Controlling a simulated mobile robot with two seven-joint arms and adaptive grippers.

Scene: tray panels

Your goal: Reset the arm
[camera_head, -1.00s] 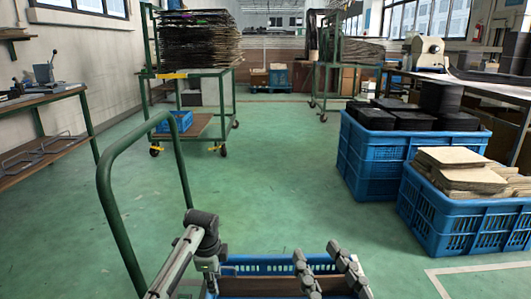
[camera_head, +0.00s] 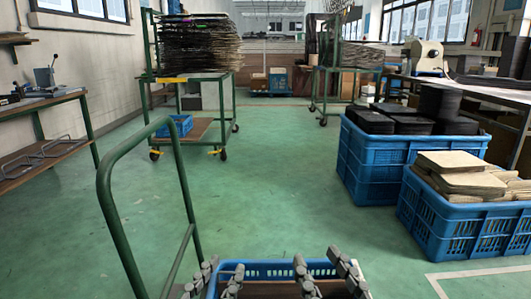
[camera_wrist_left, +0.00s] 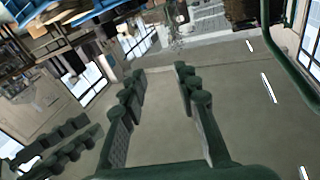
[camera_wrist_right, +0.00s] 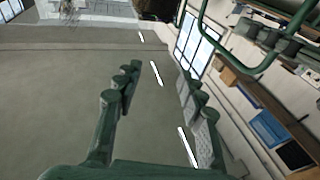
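My left gripper (camera_head: 220,280) shows at the bottom of the head view, fingers pointing up, in front of the near blue crate (camera_head: 270,268). In the left wrist view it (camera_wrist_left: 160,78) is open, with nothing between its fingers. My right gripper (camera_head: 326,268) stands beside it to the right, also fingers up. In the right wrist view it (camera_wrist_right: 157,80) is open and empty. Both arms are mostly below the head view's lower edge.
A green handle frame (camera_head: 104,190) rises at the near left, close to my left gripper. Blue crates with black pieces (camera_head: 375,160) and tan panels (camera_head: 450,235) stand at right. A loaded green trolley (camera_head: 205,78) is farther back. The middle floor is clear.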

